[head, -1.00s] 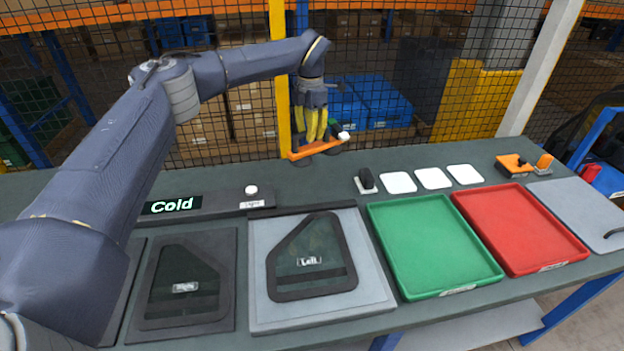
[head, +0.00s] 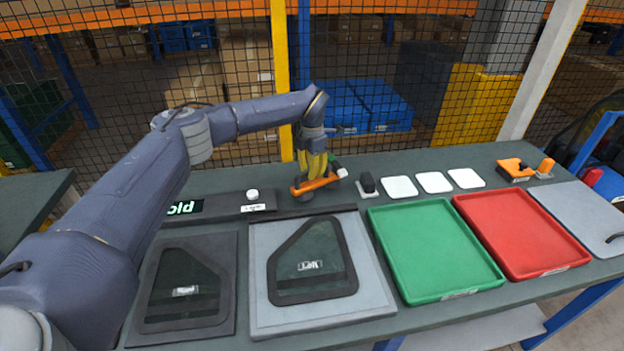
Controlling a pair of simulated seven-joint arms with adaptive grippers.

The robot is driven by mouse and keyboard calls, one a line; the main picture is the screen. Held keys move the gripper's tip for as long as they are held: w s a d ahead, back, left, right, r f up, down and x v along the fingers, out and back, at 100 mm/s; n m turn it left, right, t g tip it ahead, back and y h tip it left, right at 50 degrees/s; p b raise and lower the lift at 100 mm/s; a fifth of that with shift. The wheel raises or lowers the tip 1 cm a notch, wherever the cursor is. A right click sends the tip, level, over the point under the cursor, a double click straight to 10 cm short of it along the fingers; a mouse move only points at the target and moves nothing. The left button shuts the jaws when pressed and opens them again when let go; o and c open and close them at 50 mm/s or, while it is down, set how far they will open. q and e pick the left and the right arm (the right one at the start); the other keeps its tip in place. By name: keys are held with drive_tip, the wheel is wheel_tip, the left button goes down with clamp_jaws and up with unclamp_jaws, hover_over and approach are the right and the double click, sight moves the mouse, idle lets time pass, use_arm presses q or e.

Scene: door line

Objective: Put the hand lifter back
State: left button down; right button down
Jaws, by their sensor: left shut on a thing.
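The hand lifter is an orange bar with dark round cups under it (head: 318,184). It is near the back of the bench, behind the pale board with the left door glass. My left gripper (head: 316,170), with yellow fingers, is shut on the hand lifter from above. I cannot tell whether the cups touch the bench. The gripper hides part of the lifter's handle. My right gripper is not in view.
A small black block (head: 367,184) stands close right of the lifter, then several white pads (head: 434,182). A green tray (head: 434,247) and red tray (head: 521,231) lie at right. Door glass (head: 312,262) lies in front. A control strip with a white button (head: 252,195) lies left.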

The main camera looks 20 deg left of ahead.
sight(312, 182)
use_arm(q)
drive_tip(key=shift+f, duration=1.5)
drive_tip(key=shift+f, duration=0.15)
drive_tip(key=c, duration=1.4)
unclamp_jaws()
drive_tip(key=shift+c, duration=0.2)
wheel_tip(312, 182, up, 12)
drive_tip(key=shift+r, duration=0.15)
